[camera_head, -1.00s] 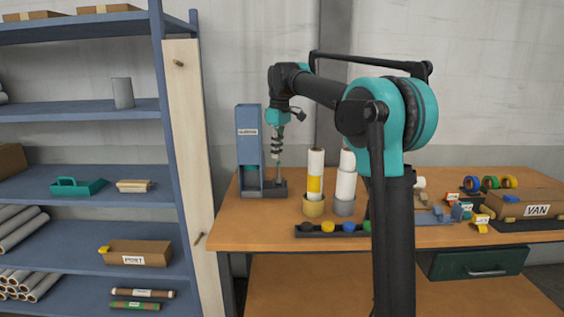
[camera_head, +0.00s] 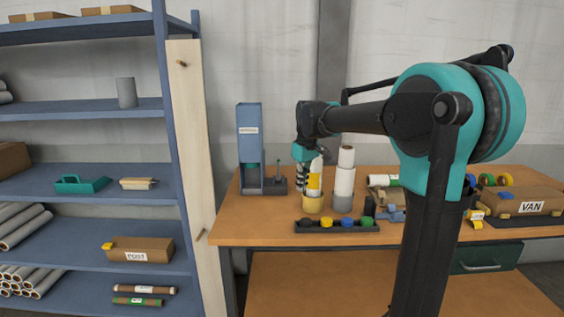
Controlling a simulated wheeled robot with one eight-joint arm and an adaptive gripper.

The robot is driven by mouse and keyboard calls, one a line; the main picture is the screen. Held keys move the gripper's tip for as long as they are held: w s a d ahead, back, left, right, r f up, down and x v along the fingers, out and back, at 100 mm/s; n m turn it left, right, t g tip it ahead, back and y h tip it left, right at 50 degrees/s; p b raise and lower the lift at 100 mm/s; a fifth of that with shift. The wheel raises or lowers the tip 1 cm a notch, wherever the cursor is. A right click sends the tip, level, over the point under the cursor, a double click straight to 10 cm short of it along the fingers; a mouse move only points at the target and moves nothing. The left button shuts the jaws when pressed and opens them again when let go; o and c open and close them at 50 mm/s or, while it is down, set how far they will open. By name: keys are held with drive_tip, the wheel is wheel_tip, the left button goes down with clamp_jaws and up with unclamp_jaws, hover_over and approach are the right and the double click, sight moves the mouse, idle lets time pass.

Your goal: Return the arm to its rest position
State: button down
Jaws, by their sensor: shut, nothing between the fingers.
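My arm reaches leftward over the workbench (camera_head: 262,230) from the right of the picture. Its teal wrist points down, and my gripper (camera_head: 301,188) hangs below it. It is small and partly lost against the rolls, but it looks shut and empty.
A white roll (camera_head: 345,180) stands in a grey holder beside the yellow one. A dark tray (camera_head: 338,227) with coloured caps lies in front. A VAN box (camera_head: 530,201) and tape rolls are at the right. A blue shelf (camera_head: 85,195) stands left. The bench's front left is clear.

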drive_tip(key=s+d+f+m+t, duration=0.1)
drive_tip(key=s+d+f+m, duration=0.2)
drive_tip(key=s+d+f, duration=0.3)
drive_tip(key=s+d+f+m+t, duration=0.1)
drive_tip(key=s+d+f+m, duration=0.3)
drive_tip(key=s+f, duration=1.3)
drive_tip(key=s+d, duration=0.2)
drive_tip(key=s, duration=0.1)
drive_tip(key=shift+s+d+m+h, duration=0.25)
drive_tip(key=shift+s+m+h, duration=0.05)
drive_tip(key=shift+s+h, duration=0.1)
